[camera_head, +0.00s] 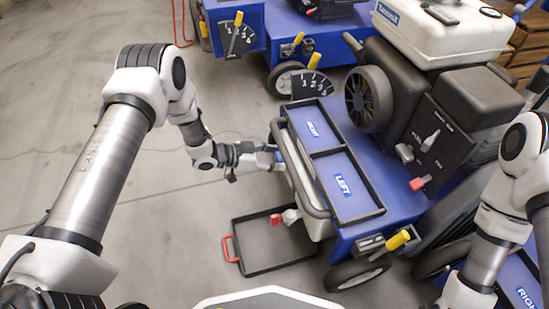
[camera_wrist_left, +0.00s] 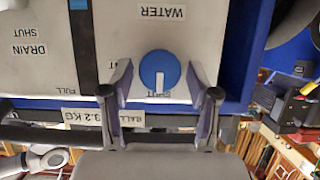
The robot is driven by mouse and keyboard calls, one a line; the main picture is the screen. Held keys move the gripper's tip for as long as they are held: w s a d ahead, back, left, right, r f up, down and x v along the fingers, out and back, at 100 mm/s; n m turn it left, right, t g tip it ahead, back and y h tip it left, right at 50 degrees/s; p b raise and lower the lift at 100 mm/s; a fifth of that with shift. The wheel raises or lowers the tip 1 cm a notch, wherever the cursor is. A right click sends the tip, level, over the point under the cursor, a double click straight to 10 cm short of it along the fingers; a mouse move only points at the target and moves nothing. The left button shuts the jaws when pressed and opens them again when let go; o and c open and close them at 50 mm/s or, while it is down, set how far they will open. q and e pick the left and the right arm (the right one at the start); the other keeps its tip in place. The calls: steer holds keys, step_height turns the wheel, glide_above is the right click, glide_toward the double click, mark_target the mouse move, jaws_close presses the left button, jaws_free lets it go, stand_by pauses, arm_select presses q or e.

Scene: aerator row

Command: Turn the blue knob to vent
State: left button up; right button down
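The blue knob (camera_wrist_left: 160,69) is on a white panel in the left wrist view, under an upside-down WATER label. Its white mark points down in the picture, at an upside-down SHUT label (camera_wrist_left: 160,94). I cannot read a vent label. My left gripper (camera_wrist_left: 163,80) is open, one finger on each side of the knob, with a visible gap on both sides. In the head view my left gripper (camera_head: 262,160) is at the end of the blue machine by the grey handle bar; the knob is hidden there. My right arm shows at the right edge; its gripper is out of view.
The blue machine (camera_head: 372,150) carries trays marked RIGHT and LEFT, and an engine. A black drip tray (camera_head: 265,245) with a red handle lies on the floor below a red-handled drain tap (camera_head: 283,217). Another blue machine (camera_head: 240,30) stands behind. Floor at left is clear.

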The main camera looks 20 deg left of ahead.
arm_select(q)
steer(key=c, duration=0.7)
